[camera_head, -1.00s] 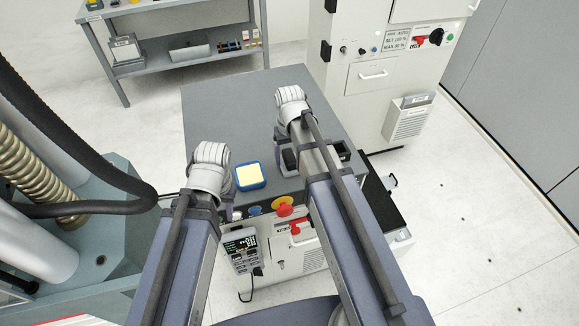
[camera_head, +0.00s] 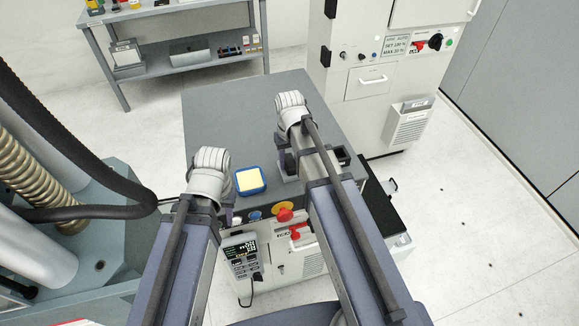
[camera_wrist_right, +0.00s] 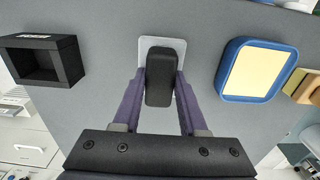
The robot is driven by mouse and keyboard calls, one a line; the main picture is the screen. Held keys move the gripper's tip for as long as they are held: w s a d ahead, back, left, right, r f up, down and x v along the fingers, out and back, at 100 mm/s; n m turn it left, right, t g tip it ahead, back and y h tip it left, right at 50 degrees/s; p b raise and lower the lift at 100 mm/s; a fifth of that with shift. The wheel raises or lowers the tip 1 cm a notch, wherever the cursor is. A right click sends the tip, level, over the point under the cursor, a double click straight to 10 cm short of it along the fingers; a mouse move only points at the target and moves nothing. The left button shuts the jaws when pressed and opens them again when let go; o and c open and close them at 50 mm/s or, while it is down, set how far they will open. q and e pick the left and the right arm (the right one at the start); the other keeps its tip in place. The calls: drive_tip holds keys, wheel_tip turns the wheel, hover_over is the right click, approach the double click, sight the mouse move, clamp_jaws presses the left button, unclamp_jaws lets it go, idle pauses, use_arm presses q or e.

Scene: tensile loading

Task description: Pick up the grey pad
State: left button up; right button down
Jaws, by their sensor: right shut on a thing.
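The grey pad (camera_wrist_right: 160,78) is a dark grey, rounded block, seen upright in the right wrist view. My right gripper (camera_wrist_right: 162,74) has its two purple fingers on either side of the pad and is shut on it. A pale square plate (camera_wrist_right: 150,43) shows behind the pad; I cannot tell whether the pad touches it. In the head view my right gripper (camera_head: 284,165) is over the grey table top, partly hidden by its own arm. My left gripper (camera_head: 228,214) is near the table's front edge, mostly hidden behind its wrist, so its opening cannot be judged.
A blue tray with a pale yellow face (camera_wrist_right: 260,70) lies to the right of the pad in the wrist view. A black open box (camera_wrist_right: 43,60) stands to the left. The grey table top (camera_head: 232,110) is clear at the back. A red knob (camera_head: 284,214) is at its front.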

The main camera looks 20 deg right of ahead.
sight(289, 160)
drive_tip(key=shift+r, duration=0.15)
wheel_tip(289, 160, up, 10)
drive_tip(key=p, duration=1)
